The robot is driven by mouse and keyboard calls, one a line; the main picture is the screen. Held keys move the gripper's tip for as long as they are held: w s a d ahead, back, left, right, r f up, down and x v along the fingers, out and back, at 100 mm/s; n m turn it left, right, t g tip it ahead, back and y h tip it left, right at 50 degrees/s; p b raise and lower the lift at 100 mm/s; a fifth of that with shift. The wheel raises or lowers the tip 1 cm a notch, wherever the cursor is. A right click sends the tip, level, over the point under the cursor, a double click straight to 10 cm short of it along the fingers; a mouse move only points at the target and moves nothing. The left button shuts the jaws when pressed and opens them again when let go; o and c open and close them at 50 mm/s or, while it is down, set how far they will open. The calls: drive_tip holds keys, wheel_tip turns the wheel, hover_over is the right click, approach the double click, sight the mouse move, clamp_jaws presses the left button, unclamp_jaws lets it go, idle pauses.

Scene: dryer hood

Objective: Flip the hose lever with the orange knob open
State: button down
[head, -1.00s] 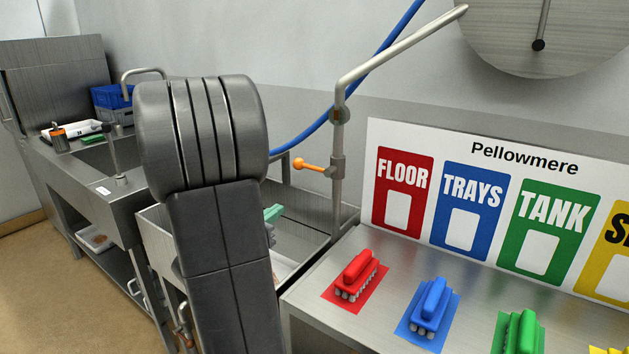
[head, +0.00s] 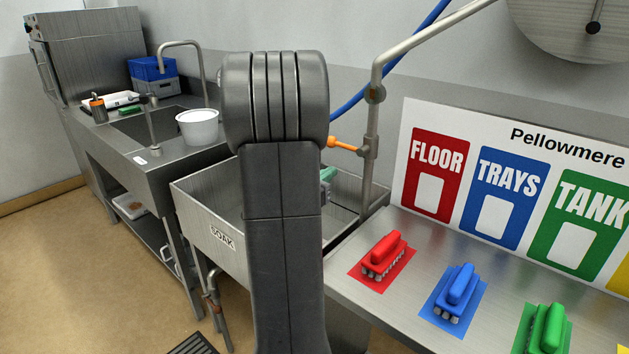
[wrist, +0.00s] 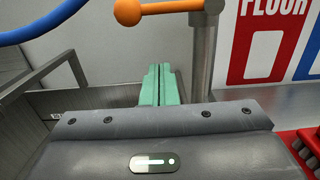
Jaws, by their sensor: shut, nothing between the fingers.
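The hose lever is an orange handle with a round knob (head: 331,141) on a vertical steel pipe (head: 371,143) above the soak sink. It points left from the pipe, roughly level. In the wrist view the orange knob (wrist: 128,12) is at the top, left of the pipe (wrist: 203,50). My gripper's green fingers (wrist: 160,85) are together and empty, below the lever and left of the pipe. In the head view my arm hides most of the gripper; a bit of green (head: 328,174) shows just below the lever.
The soak sink (head: 200,205) lies under the lever. A white board (head: 490,140) and red, blue and green brushes on the steel counter (head: 400,295) are to the right. A blue hose (head: 352,105) runs behind the pipe. A white bucket (head: 198,127) stands at the left sink.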

sight(343, 146)
drive_tip(key=r, duration=0.1)
drive_tip(key=w+d+r+p, duration=0.1)
drive_tip(key=r, duration=0.2)
drive_tip(key=shift+w+d, duration=0.25)
drive_tip(key=shift+d, duration=0.05)
